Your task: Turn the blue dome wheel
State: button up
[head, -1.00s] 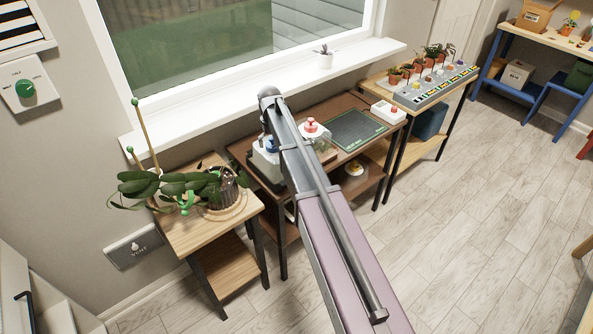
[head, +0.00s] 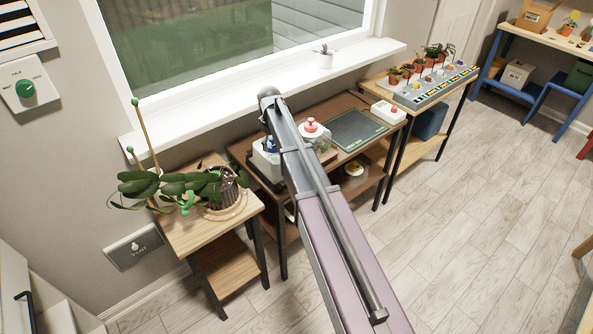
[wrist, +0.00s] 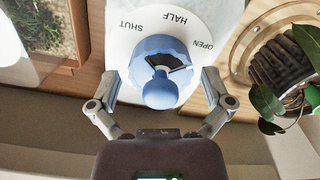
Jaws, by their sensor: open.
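The blue dome wheel (wrist: 160,60) sits on a round white dial printed SHUT, HALF and OPEN, upside down in the wrist view. A rounded blue knob stands out from its near side, and a dark gap shows beside it at the upper right. My gripper (wrist: 160,82) is open, with one finger on each side of the wheel. I cannot tell whether either finger touches it. In the head view the wheel (head: 270,144) shows only in part on its white box (head: 265,163), beside my arm, which hides my gripper.
A leafy potted plant (head: 222,193) stands on the wooden stand at the left, close to the right finger in the wrist view. A red knob (head: 311,125) and a green mat (head: 358,131) are on the brown table. The window sill runs behind.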

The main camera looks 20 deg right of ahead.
jog(key=n, duration=0.3)
notch_tip(320, 180, up, 14)
jog(key=p, duration=1.4)
jog(key=s+d+f+m+b, duration=0.1)
jog(key=s+m, duration=0.9)
jog(key=s, duration=1.7)
jog(key=shift+s+f+m+b, duration=0.3)
jog(key=shift+f+b, duration=0.15)
jog(key=shift+s+m, duration=0.3)
jog(key=shift+s, duration=0.65)
